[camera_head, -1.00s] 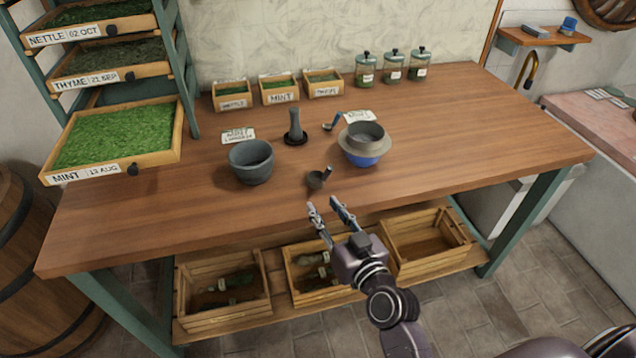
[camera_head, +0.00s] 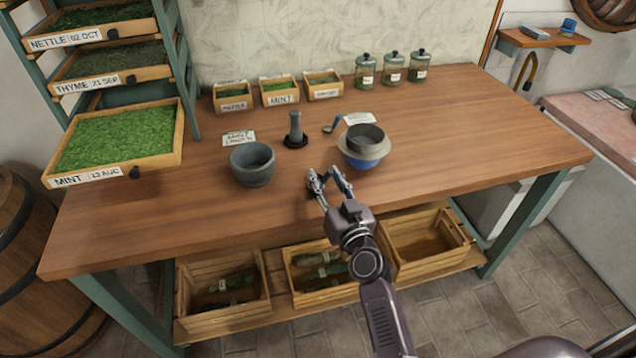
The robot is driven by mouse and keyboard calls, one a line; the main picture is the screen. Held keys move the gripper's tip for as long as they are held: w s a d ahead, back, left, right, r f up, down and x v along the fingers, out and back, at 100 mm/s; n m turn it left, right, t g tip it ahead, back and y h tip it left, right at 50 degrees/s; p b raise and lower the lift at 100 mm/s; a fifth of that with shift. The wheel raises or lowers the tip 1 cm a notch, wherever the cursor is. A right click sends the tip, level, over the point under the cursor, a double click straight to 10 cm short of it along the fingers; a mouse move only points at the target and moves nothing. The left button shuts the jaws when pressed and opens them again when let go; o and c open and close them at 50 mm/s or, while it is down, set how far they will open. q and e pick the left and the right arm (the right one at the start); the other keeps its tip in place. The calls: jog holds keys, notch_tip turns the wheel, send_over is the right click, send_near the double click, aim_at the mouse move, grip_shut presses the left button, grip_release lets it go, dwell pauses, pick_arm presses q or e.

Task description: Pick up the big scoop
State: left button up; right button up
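My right gripper (camera_head: 324,174) reaches over the front of the wooden table, its fingers spread apart. It is over the place where a dark grey scoop lay in the earlier frame. That scoop is now almost wholly hidden by the fingers, and I cannot tell whether they touch it. A smaller scoop with a blue handle (camera_head: 337,121) lies farther back, left of the bowls. My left gripper is not in view.
A grey mortar (camera_head: 252,165) stands left of my gripper, with a pestle (camera_head: 296,128) upright behind. A blue bowl (camera_head: 363,162) with a grey vessel is close on the right. Herb boxes and jars line the back. The table's right side (camera_head: 480,130) is clear.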

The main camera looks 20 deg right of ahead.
jog(key=shift+w, duration=0.1)
grip_shut()
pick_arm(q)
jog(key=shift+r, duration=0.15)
pick_arm(e)
jog(key=shift+r, duration=0.15)
